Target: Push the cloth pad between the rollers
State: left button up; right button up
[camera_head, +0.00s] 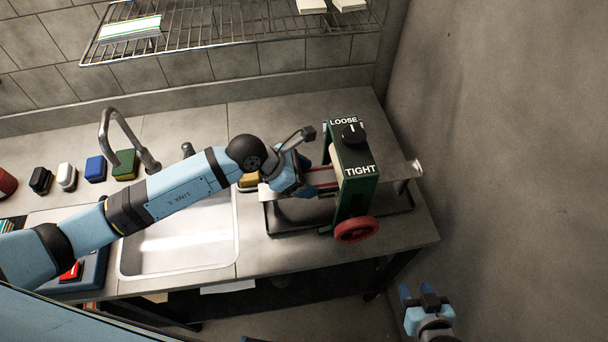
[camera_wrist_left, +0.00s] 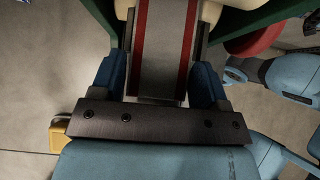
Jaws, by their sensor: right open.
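The cloth pad (camera_wrist_left: 165,45) is grey with red stripes along its sides in the left wrist view. It runs toward the cream rollers (camera_wrist_left: 236,18); where its far end lies is out of frame. In the head view a red-edged strip of the pad (camera_head: 321,177) shows beside the green wringer (camera_head: 356,185). My left gripper (camera_head: 308,181) is at the wringer's left side. Its two blue fingers (camera_wrist_left: 157,85) stand on either side of the pad; whether they grip its edges is unclear. My right gripper (camera_head: 425,293) is open and empty at the lower right, away from the counter.
The wringer has a black LOOSE/TIGHT knob (camera_head: 353,134) and a red wheel (camera_head: 356,229). It stands in a dark tray (camera_head: 285,230). A sink (camera_head: 190,250) and tap (camera_head: 128,137) lie left, with several sponges behind. A wire rack (camera_head: 220,28) hangs above; a wall closes the right.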

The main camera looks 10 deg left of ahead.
pick_arm(q)
jog(key=c, duration=0.4)
jog(key=o, duration=0.9)
jog(key=shift+o, duration=0.2)
jog(key=b+v, duration=0.2)
jog(key=v, duration=1.1)
jog(key=shift+s+a+r+b, duration=0.15)
jog(key=shift+a+r+b, duration=0.05)
jog(key=shift+r+b, duration=0.2)
